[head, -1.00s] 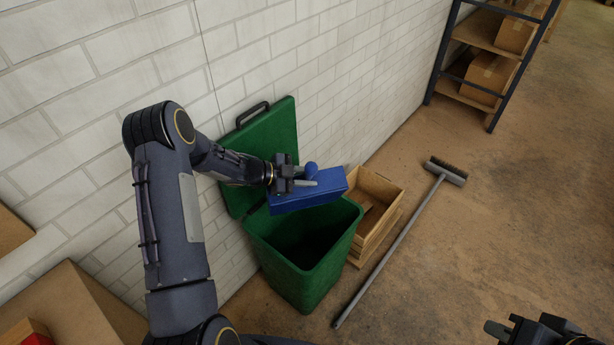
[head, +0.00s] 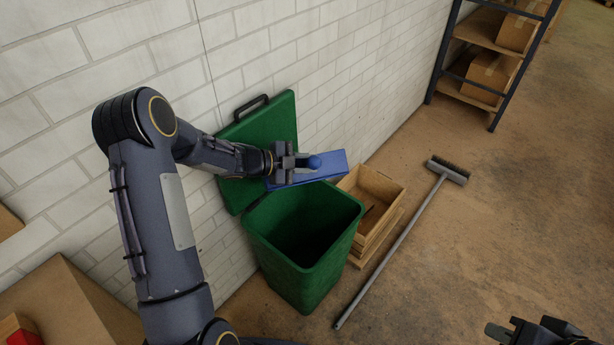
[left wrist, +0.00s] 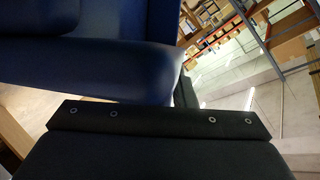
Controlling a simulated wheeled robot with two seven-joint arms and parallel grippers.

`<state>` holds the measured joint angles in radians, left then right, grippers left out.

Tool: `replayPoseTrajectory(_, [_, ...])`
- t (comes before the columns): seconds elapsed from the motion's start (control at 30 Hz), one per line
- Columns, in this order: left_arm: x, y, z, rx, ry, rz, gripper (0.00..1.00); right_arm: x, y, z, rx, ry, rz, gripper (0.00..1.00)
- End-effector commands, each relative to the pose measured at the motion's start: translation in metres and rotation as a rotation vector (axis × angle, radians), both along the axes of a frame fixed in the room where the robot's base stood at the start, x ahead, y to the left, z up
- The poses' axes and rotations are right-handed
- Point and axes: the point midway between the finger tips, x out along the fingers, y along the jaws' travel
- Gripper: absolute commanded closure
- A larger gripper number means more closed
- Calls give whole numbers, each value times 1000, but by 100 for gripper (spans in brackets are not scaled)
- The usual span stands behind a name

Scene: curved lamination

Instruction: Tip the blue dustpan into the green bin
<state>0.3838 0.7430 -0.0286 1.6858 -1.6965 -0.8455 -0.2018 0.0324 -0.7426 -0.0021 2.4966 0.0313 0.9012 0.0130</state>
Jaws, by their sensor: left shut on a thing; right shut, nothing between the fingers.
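The blue dustpan (head: 330,167) is held by my left gripper (head: 303,162), which is shut on its handle. The dustpan is above the back edge of the green bin (head: 310,262), near the wall side. Its blue surface also fills the upper left of the left wrist view (left wrist: 110,55). The bin stands on the floor with its lid (head: 262,126) open against the wall. The bin's inside looks dark and I see no contents. My right gripper (head: 500,332) is shut and empty at the lower right corner, partly cut off by the frame.
A wooden crate (head: 388,190) stands right of the bin by the wall. A grey broom (head: 400,240) lies on the floor beyond it. A shelf with cardboard boxes (head: 492,74) stands at the back. A cardboard box (head: 75,305) is at lower left. The right floor is clear.

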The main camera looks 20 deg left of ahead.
Motion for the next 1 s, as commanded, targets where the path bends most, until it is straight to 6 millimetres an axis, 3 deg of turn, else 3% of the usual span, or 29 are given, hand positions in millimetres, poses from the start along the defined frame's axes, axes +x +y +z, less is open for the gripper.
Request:
replayPoseTrajectory(0.03, [0, 0, -3, 34, -50, 1, 99, 0, 0, -21, 0, 0, 0, 100])
replayPoseTrajectory(0.6, [0, 2, 51, 388, -536, 9, 100, 0, 0, -135, 0, 0, 0, 100])
replayPoseTrajectory(0.77, [0, 2, 66, 458, -630, 10, 100, 0, 0, -153, 0, 0, 0, 100])
replayPoseTrajectory(1.0, [1, 3, 74, 476, -650, 11, 100, 0, 0, -151, 0, 0, 0, 100])
